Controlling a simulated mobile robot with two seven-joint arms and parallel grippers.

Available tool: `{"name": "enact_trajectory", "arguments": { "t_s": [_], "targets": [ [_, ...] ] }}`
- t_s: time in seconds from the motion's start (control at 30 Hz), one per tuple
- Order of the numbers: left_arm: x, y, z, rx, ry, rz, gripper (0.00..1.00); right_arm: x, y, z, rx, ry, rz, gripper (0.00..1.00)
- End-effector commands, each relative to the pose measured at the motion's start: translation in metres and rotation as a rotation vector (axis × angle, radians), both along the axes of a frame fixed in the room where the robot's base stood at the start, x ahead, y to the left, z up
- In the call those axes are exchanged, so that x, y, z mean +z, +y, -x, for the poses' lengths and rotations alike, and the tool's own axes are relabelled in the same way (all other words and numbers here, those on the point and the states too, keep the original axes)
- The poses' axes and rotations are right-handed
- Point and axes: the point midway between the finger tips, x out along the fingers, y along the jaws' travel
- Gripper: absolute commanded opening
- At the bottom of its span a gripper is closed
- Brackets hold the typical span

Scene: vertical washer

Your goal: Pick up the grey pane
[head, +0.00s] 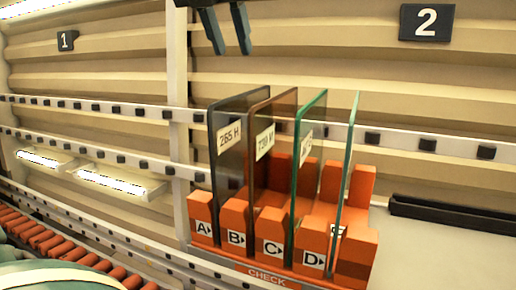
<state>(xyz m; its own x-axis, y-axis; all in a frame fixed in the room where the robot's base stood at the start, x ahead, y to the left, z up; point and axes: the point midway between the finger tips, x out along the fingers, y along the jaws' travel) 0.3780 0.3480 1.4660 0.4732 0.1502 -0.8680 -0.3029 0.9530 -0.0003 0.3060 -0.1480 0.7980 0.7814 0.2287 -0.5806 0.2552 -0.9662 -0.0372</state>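The grey pane (229,160), a dark see-through sheet with a white label that seems to read 265 H, stands upright in the leftmost slot of an orange rack (266,262). The slot front by it is marked A. My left gripper (230,38) hangs at the top of the head view, above the grey pane in the picture. Its two dark fingers point down, apart, with nothing between them. The pane's lower edge is hidden by the rack's front. My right gripper is not in view.
A brown pane (273,140) stands close to the right of the grey pane. Two green-edged clear panes (307,165) stand farther right. A white rail (430,145) runs behind the panes. A roller conveyor (50,245) lies lower left. The pale surface (440,245) at right is clear.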

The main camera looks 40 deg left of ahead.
Motion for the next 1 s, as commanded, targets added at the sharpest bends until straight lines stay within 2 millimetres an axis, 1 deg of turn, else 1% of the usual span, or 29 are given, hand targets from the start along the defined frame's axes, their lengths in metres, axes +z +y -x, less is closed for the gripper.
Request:
{"name": "enact_trajectory", "arguments": {
  "t_s": [0.07,0.3,0.4,0.67,0.8,0.9,1.0],
  "targets": [
    [-0.007,0.001,-0.003,0.000,0.004,0.000,0.31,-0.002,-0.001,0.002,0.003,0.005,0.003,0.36],
    [-0.047,0.007,-0.024,-0.001,0.006,0.002,0.31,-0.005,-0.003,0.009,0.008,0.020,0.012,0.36],
    [-0.059,0.010,-0.031,-0.001,0.005,0.001,0.31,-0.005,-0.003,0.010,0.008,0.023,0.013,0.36],
    [-0.077,0.011,-0.040,-0.002,0.004,0.001,0.31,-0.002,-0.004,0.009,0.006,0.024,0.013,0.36],
    [-0.096,0.012,-0.048,-0.002,0.007,0.002,0.31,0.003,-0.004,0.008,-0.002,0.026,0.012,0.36],
    [-0.108,0.014,-0.055,-0.001,0.005,0.001,0.31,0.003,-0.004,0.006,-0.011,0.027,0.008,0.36],
    [-0.114,0.016,-0.058,-0.001,0.002,0.001,0.31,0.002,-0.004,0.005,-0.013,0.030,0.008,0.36]
  ]
}}
